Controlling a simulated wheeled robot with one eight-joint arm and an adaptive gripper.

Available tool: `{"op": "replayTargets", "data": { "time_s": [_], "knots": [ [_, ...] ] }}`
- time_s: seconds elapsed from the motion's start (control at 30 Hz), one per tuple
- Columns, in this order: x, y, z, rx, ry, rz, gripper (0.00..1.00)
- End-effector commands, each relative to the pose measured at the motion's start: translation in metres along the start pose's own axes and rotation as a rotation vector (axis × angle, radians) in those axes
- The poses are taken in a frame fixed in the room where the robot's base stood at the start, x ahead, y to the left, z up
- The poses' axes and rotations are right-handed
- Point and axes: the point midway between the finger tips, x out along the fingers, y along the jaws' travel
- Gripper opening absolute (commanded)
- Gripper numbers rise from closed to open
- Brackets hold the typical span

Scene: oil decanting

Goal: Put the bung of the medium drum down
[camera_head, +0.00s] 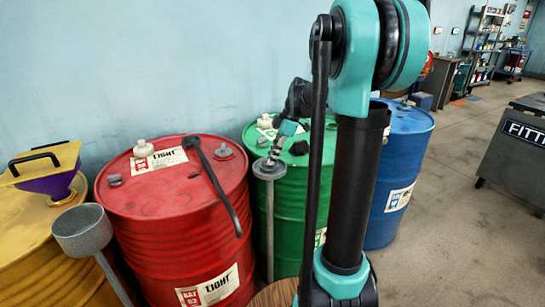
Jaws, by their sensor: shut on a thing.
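The green drum (289,210) stands between the red and blue drums. Its grade word cannot be read here, but the red drum beside it reads LIGHT. A white cap (265,122) sits at the back of its lid, and a dark round spot (299,147) shows on the lid at the right. My gripper (273,156) points down and left over the small round grey top of a thin post stand (269,172), in front of the green drum. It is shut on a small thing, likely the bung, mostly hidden. I cannot tell whether it touches the stand top.
The red drum (175,230) has a dark bar (218,185) lying across its lid. A grey cup on a post (83,232) stands front left. A yellow drum (25,260) bears a purple funnel (52,185). The blue drum (405,150) is behind my arm. Open floor lies right.

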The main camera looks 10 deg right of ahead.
Motion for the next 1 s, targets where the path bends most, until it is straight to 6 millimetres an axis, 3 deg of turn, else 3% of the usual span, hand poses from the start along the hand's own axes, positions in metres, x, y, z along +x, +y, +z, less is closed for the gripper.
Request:
{"op": "replayTargets", "data": {
  "time_s": [0.1, 0.13, 0.27, 0.67, 1.0],
  "knots": [
    [0.003, 0.000, 0.001, 0.000, 0.000, 0.000, 0.00],
    [0.002, 0.000, 0.001, 0.000, 0.000, 0.000, 0.18],
    [0.002, 0.000, 0.001, 0.000, 0.000, 0.000, 0.34],
    [-0.004, 0.000, 0.000, 0.001, 0.000, 0.000, 0.35],
    [-0.066, 0.000, 0.000, 0.001, 0.000, 0.001, 0.35]
  ]
}}
